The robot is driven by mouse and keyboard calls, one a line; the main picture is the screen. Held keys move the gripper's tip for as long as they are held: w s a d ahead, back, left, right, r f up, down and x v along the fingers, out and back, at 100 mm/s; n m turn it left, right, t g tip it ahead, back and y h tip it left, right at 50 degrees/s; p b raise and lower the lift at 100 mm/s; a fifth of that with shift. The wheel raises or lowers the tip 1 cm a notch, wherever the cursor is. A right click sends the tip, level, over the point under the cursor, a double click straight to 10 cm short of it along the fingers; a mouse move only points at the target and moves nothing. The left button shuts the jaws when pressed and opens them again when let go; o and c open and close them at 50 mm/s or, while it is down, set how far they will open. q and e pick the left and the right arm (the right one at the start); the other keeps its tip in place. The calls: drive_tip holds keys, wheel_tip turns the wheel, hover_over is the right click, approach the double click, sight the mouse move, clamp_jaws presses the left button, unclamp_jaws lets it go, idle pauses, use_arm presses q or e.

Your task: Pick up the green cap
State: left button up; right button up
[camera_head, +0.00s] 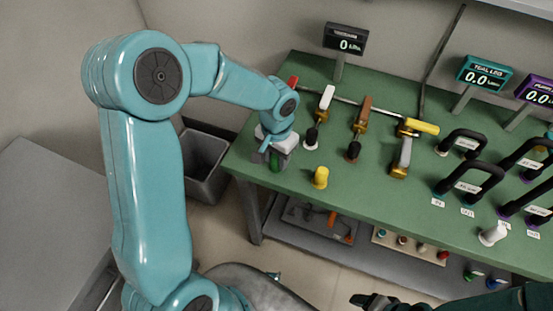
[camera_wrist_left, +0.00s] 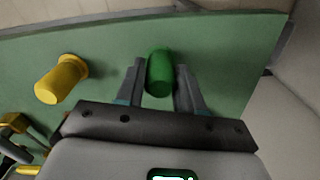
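The green cap (camera_wrist_left: 159,74) stands on the green table near its edge, between the two fingers of my left gripper (camera_wrist_left: 160,82) in the left wrist view. The fingers are apart, one on each side of the cap, with narrow gaps showing. In the head view my left gripper (camera_head: 273,158) points down over the table's left front corner, and part of the green cap (camera_head: 275,163) shows below it. My right gripper (camera_head: 372,301) shows only partly at the bottom edge of the head view; its finger opening is unclear.
A yellow cap (camera_head: 320,178) stands to the right of the green one; it also shows in the left wrist view (camera_wrist_left: 61,79). Several valve handles, including a yellow one (camera_head: 420,126), and black handles (camera_head: 470,180) stand farther right. A grey bin (camera_head: 205,160) is left of the table.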

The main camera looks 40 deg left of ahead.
use_arm(q)
wheel_tip(320, 180, up, 20)
drive_tip(key=p, duration=0.1)
idle(0.5)
drive_tip(key=shift+p, duration=0.3)
drive_tip(key=shift+r+p, duration=2.15)
drive_tip(key=shift+r, duration=0.2)
wheel_tip(320, 180, up, 3)
drive_tip(key=p, duration=0.3)
